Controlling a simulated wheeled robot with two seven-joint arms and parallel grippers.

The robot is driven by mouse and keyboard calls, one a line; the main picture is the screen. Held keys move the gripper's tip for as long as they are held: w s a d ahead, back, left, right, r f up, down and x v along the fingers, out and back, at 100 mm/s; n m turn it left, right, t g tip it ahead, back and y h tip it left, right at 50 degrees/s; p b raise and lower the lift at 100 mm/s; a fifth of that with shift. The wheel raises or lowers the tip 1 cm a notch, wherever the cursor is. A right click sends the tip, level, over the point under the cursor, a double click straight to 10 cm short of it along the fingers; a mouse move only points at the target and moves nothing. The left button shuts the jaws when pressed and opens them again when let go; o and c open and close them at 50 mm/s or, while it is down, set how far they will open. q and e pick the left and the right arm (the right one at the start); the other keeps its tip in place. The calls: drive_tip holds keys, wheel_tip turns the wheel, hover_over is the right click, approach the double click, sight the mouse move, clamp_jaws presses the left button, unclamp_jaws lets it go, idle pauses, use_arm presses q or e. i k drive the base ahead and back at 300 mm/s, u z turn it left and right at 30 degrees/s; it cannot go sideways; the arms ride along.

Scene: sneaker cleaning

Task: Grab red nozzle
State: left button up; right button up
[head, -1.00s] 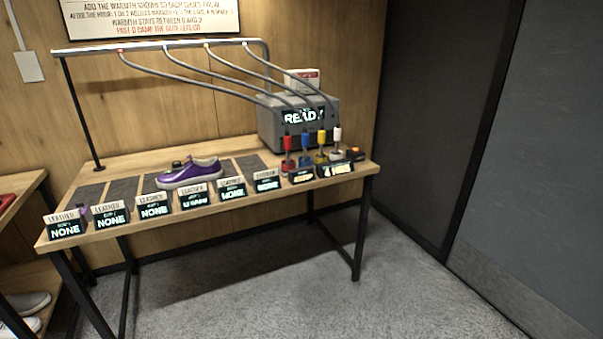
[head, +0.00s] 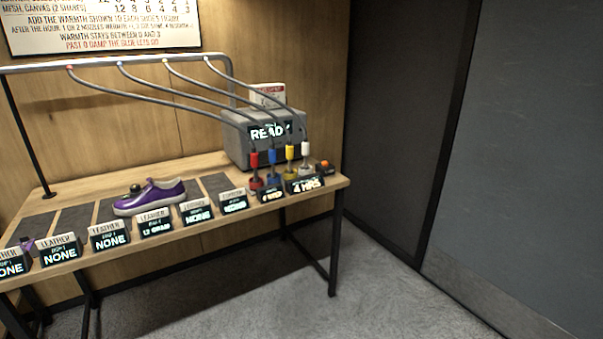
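The red nozzle (head: 254,160) stands upright in its holder near the right end of the wooden table, in the head view. It is the leftmost of a row with a blue nozzle (head: 272,157), a yellow nozzle (head: 290,153) and a white nozzle (head: 305,149). A grey hose runs up from each nozzle to the overhead rail. Neither of my grippers is in view.
A purple sneaker (head: 150,197) sits on a dark mat on the table (head: 335,182). Several small label displays line the front edge. A grey machine reading READY (head: 238,148) stands behind the nozzles. Grey floor (head: 380,290) is free in front and right.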

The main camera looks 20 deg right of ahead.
sight(254, 163)
drive_tip(key=z, duration=0.9)
drive_tip(key=i, duration=0.8)
drive_tip(key=z, duration=0.9)
drive_tip(key=i, duration=1.25)
drive_tip(key=u, duration=0.35)
drive_tip(key=i, duration=0.95)
drive_tip(key=u, duration=1.3)
drive_tip(key=i, duration=0.6)
drive_tip(key=u, duration=0.65)
